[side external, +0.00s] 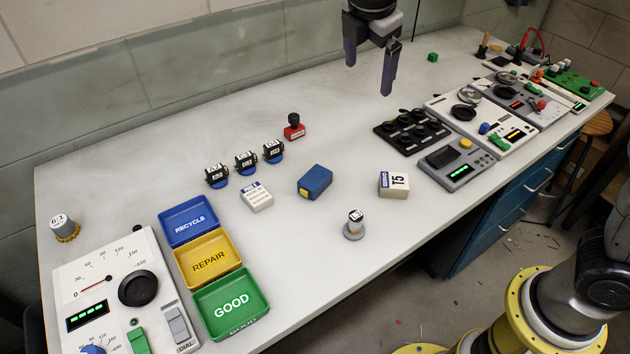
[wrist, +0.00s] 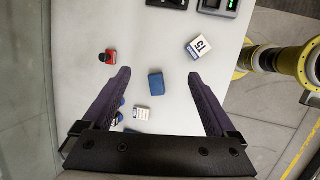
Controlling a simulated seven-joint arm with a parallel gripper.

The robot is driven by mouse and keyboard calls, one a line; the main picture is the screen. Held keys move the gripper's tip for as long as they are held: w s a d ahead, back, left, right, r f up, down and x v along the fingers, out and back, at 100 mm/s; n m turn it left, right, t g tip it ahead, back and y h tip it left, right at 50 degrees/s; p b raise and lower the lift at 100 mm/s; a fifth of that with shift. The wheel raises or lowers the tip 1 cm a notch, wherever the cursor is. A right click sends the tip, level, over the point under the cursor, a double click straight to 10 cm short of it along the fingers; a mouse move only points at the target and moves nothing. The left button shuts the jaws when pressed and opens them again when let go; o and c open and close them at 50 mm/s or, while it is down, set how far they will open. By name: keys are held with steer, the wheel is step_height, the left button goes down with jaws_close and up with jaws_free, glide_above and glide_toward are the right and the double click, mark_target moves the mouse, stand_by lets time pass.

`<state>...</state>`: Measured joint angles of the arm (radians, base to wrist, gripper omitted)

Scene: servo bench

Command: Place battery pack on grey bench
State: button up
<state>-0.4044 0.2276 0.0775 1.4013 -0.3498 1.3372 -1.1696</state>
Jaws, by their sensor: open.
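The battery pack, seemingly the blue block with a yellow end (side external: 316,180), lies on the grey bench (side external: 300,255) near its middle. In the wrist view the blue block (wrist: 156,86) shows between the two fingers, well below them. My gripper (side external: 369,78) is open and empty, high above the back part of the bench. In the wrist view both purple fingers of my gripper (wrist: 159,74) are wide apart with nothing between them.
A red stamp (side external: 293,127) stands behind. Blue, yellow and green trays (side external: 231,304) are left. Control panels (side external: 480,125) fill the right.

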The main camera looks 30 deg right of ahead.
steer(key=w+a+f+n, duration=0.2)
steer(key=w+a+f, duration=0.1)
steer(key=a+f, duration=0.35)
steer(key=n+g+h, duration=0.1)
glide_toward(314, 177)
steer(key=x, duration=0.4)
steer(key=shift+s+d+f, duration=0.1)
steer(key=shift+d+f, duration=0.05)
steer(key=shift+f, duration=0.05)
steer(key=shift+x, duration=2.9)
steer(key=shift+c, duration=0.3)
steer(key=shift+r, duration=0.1)
jaws_close()
